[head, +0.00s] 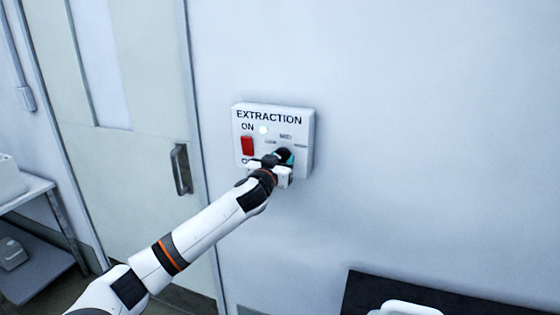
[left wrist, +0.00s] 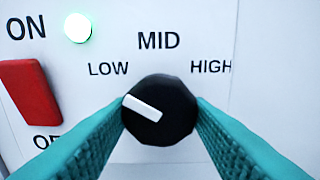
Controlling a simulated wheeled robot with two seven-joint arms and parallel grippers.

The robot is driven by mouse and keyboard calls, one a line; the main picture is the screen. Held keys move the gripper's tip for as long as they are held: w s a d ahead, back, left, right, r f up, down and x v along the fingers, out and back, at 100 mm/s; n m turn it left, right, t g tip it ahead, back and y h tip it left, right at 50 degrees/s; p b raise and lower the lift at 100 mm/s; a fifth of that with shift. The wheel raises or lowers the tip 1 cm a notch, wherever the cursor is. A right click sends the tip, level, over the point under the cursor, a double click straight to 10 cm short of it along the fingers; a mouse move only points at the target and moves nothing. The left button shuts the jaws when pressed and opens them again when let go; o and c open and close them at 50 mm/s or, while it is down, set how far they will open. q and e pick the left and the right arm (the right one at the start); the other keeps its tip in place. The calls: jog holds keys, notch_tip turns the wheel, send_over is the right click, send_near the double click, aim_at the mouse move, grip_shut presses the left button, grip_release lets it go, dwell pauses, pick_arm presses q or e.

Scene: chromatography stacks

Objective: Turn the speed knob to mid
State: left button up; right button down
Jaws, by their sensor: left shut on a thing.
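The white extraction control box (head: 308,135) is mounted on the wall, with LOW, MID and HIGH marked around its black speed knob (left wrist: 175,115). In the left wrist view, the knob's white pointer points left and slightly up, on the LOW side and away from MID. My left gripper (head: 284,158) is at the box, its teal fingers shut on the knob from both sides. In the head view the gripper hides most of the knob. My right gripper is not in view.
A red rocker switch (head: 247,146) and a lit green-white lamp (left wrist: 78,27) are left of the knob. A door with a handle (head: 181,169) is to the left, and a shelf unit (head: 36,268) stands at the far left. A dark surface (head: 365,292) is at lower right.

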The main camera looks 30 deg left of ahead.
pick_arm(q)
jog(key=m+p, duration=0.2)
jog(key=m, duration=0.4)
jog(key=shift+a+r+m, duration=0.1)
jog(key=shift+m, duration=0.2)
jog(key=m+p, duration=0.2)
jog(key=m, duration=0.2)
jog(key=shift+m, duration=0.4)
jog(key=o, duration=1)
